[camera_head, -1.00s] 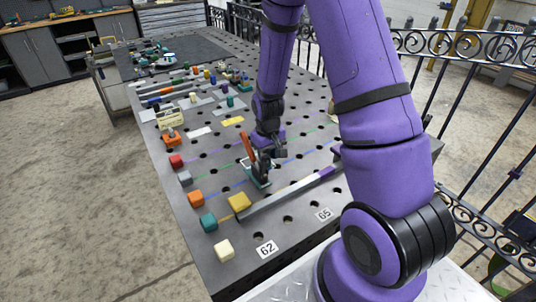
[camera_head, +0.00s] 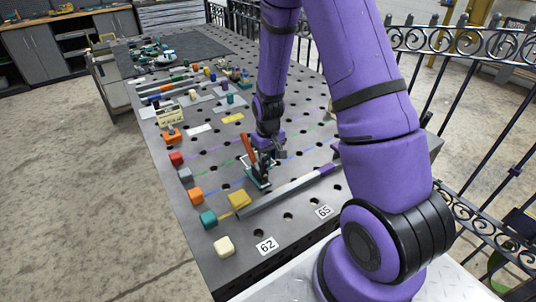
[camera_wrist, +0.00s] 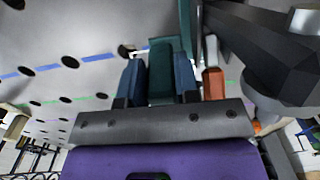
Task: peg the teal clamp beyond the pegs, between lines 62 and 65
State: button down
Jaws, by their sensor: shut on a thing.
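The teal clamp (camera_head: 258,183) has an orange-red handle (camera_head: 247,148) and is at the middle of the perforated grey table, beyond the grey bar. My gripper (camera_head: 268,158) is shut on it. In the wrist view a teal part of the clamp (camera_wrist: 161,72) sits between my two fingers, and the handle (camera_wrist: 214,83) shows to their right. I cannot tell whether its base touches the table. Number tags 62 (camera_head: 266,246) and 65 (camera_head: 324,211) lie at the table's near end. I cannot tell which pieces are the pegs.
A grey bar with a purple end (camera_head: 290,193) lies between the clamp and the tags, with a yellow block (camera_head: 239,199) at its left. Coloured blocks, including a teal one (camera_head: 208,219), line the left edge. Coloured lines cross the table. A railing (camera_head: 480,45) stands at right.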

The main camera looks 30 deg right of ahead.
jog(key=shift+f, duration=0.6)
jog(key=c, duration=0.8)
grip_release()
notch_tip(320, 180, up, 11)
jog(key=shift+f, duration=0.1)
jog(key=s+a+r+t, duration=0.15)
jog(key=s+r, duration=0.25)
jog(key=r, duration=0.5)
jog(key=s+a+r+t, duration=0.15)
jog(key=s+r, duration=0.25)
jog(key=r, duration=0.6)
jog(key=s+a+r, duration=0.1)
jog(key=s+r, duration=0.2)
jog(key=s, duration=0.2)
jog(key=s+a+r+t, duration=0.1)
jog(key=s+r, duration=0.2)
jog(key=s, duration=0.2)
jog(key=s+a+r+t, duration=0.1)
jog(key=s+r, duration=0.2)
jog(key=s, duration=0.2)
jog(key=shift+s+a, duration=0.3)
jog(key=shift+s, duration=0.05)
